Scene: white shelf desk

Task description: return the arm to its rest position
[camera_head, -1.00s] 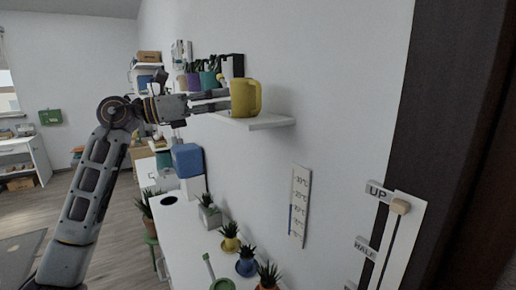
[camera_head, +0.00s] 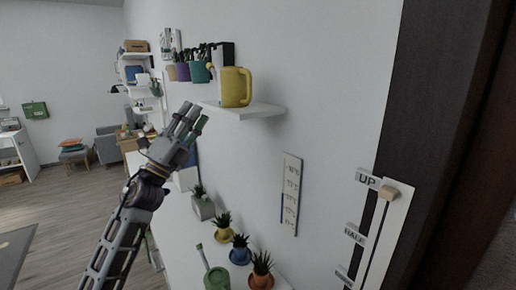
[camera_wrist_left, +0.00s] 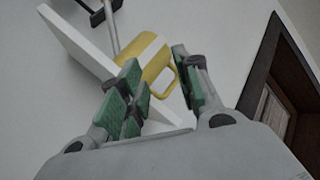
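My left gripper (camera_head: 187,122) is raised in front of the wall, below and to the left of the white wall shelf (camera_head: 262,110). Its fingers look apart and empty, and in the left wrist view the green finger pads (camera_wrist_left: 155,90) stand wide apart with nothing between them touching. A yellow watering can (camera_head: 235,87) stands upright on the shelf, apart from the gripper; it also shows beyond the fingers in the left wrist view (camera_wrist_left: 152,58). My right gripper is not in view.
A white desk (camera_head: 190,232) below holds potted plants (camera_head: 241,249) and a green watering can (camera_head: 215,277). A thermometer strip (camera_head: 291,195) and a slider panel (camera_head: 384,225) are on the wall. Open floor (camera_head: 75,205) lies to the left.

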